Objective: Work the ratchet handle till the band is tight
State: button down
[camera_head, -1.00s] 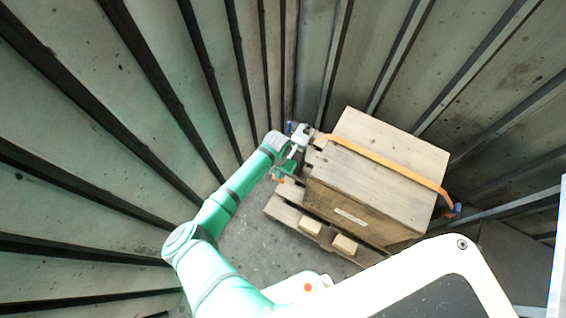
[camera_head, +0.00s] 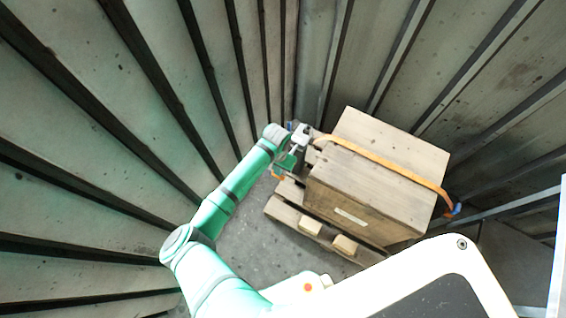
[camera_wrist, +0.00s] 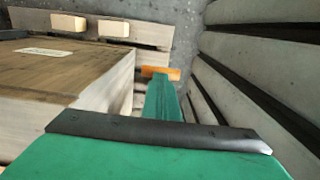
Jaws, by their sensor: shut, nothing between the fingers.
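An orange band (camera_head: 385,162) runs across the top of a large wooden crate (camera_head: 395,140) and down its right side to a blue fitting (camera_head: 453,209). Its left end passes behind my grey wrist, where a small blue part (camera_head: 290,127) shows. I cannot make out the ratchet or its handle; my wrist covers that spot. In the wrist view my gripper (camera_wrist: 160,73) is shut and holds nothing. I cannot tell whether it touches anything.
The crate stands on a wooden pallet (camera_head: 285,212) with blocks (camera_head: 344,245) at its front edge. Ribbed metal walls (camera_head: 90,150) close in on the left and behind. Bare floor (camera_head: 240,235) lies left of the pallet.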

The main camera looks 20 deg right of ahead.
notch_tip(320, 180, down, 5)
jog(key=shift+f, duration=0.1)
notch_tip(320, 180, up, 10)
jog(key=shift+r, duration=0.1)
notch_tip(320, 180, down, 10)
jog(key=shift+r, duration=0.35)
notch_tip(320, 180, up, 9)
jog(key=shift+r, duration=0.15)
dwell(0.3)
